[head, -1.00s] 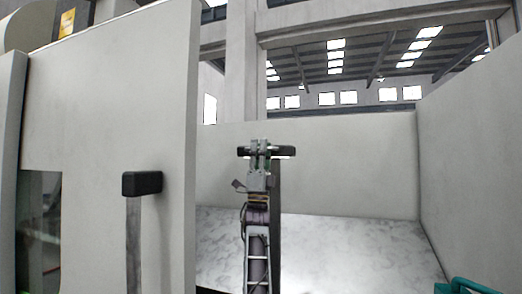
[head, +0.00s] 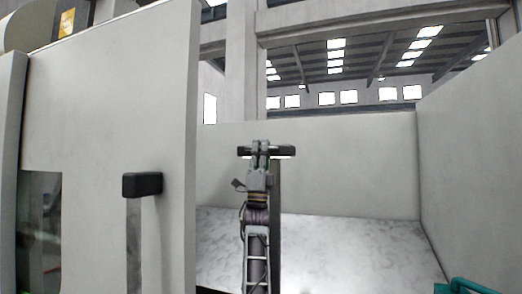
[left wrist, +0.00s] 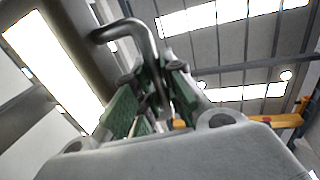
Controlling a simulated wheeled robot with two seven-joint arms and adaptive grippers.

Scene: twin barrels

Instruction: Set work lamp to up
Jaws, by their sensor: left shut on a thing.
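The work lamp is a dark horizontal head (head: 286,151) on a dark upright post (head: 277,215), in the middle of the head view. A pale glow shows along the underside of the head. My left gripper (head: 260,150) reaches up to the lamp head, just left of the post, and covers part of it. In the left wrist view, the green-padded fingers of my left gripper (left wrist: 150,88) are shut around a bent grey metal handle (left wrist: 142,36), beside a dark part at the upper left. The handle's lower end is hidden between the fingers. My right gripper is not in view.
A large pale panel (head: 115,110) stands at the left, with a black-capped grey bar (head: 134,235) in front of it. Low pale walls (head: 350,165) close off the back and right. A marbled surface (head: 350,250) looks clear. A teal object (head: 462,286) shows at the bottom right.

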